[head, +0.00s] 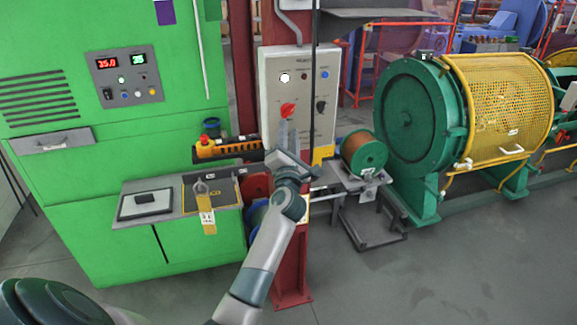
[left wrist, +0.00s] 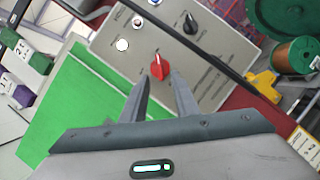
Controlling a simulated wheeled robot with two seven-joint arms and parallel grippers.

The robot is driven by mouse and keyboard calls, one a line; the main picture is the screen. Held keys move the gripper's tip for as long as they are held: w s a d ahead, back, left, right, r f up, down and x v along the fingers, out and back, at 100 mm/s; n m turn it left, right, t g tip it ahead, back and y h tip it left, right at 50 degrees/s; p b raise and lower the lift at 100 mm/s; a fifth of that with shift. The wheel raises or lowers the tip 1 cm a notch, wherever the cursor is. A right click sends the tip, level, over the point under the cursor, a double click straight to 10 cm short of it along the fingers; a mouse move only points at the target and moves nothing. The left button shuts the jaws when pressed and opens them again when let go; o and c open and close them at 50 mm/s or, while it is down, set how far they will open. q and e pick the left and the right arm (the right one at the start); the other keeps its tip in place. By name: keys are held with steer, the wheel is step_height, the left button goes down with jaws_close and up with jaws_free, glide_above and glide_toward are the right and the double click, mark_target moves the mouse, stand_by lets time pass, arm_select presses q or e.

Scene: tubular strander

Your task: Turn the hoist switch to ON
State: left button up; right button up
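A grey control box (head: 304,92) is mounted on a red post. On it is a red rotary switch (head: 287,109), with a black knob (head: 320,106) to its right. The labels are too small to read, so I cannot tell which is marked hoist. My left gripper (head: 283,132) is just below the red switch, pointing at the box. In the left wrist view the gripper's fingers are apart, and the red switch (left wrist: 159,66) shows just beyond the gap between their tips. I cannot tell whether they touch it. My right gripper is not in view.
A white lamp (head: 284,77) glows above the red switch. A black cable (head: 314,60) hangs in front of the box. A copper spool (head: 364,152) sits right.

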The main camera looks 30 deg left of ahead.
arm_select(q)
steer(key=b+v, duration=0.3)
steer(key=v, duration=0.8)
steer(key=shift+s+d, duration=0.2)
steer(key=shift+s, duration=0.05)
steer(key=shift+f, duration=0.2)
